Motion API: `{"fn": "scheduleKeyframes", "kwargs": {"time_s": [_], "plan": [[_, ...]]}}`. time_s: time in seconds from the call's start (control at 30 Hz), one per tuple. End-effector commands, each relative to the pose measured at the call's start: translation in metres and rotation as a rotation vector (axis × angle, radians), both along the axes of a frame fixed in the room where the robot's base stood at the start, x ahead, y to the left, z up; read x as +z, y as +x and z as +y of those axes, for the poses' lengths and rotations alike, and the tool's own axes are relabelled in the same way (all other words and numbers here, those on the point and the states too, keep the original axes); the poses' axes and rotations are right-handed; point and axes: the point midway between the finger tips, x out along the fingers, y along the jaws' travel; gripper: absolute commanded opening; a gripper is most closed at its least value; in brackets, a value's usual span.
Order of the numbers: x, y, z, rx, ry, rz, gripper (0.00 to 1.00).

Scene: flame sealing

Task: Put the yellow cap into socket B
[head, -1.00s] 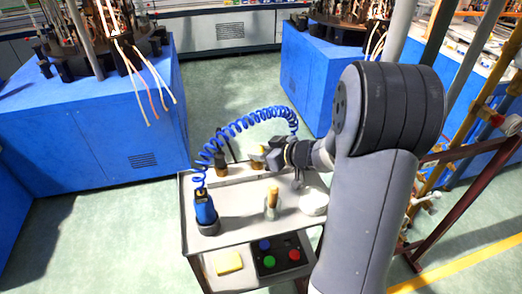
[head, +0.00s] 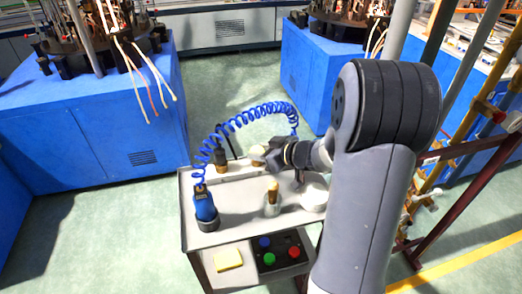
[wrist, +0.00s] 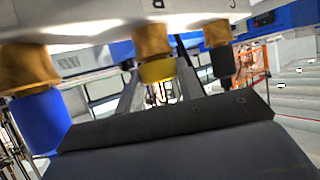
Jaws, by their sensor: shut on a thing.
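The yellow cap (wrist: 157,70) is in the middle of the wrist view, between the two grey fingers of my gripper (wrist: 158,88), which is shut on it. A brass-coloured piece (wrist: 152,40) meets the cap; whether they are joined or only lined up I cannot tell. In the head view my gripper (head: 268,154) is over the back strip of the cart, and its own links partly hide the cap. A brass base with a black top (wrist: 222,60) is to the right, and a brass base with a blue top (wrist: 38,115) to the left. I cannot read any socket letter.
The cart (head: 240,232) carries a blue tool (head: 204,208) in a dark stand, a glass with a wooden-looking piece (head: 272,195), and a white round item (head: 314,196). A button box (head: 282,254) is on the lower shelf. A coiled blue hose (head: 240,118) arches behind my gripper.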

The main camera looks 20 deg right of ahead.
Motion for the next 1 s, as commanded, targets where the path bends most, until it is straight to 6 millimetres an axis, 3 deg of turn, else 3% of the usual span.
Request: {"fn": "scheduleKeyframes", "kwargs": {"time_s": [0.07,0.1,0.37,1.0], "plan": [[-0.0018,0.0000,0.0001,0.000,0.001,0.001,0.14],[-0.0011,0.0000,0.0001,0.000,0.000,0.000,0.39],[-0.0009,0.0000,0.0000,0.000,0.000,0.000,0.60],[0.0019,0.0000,0.0000,0.000,0.000,0.000,0.61]]}}
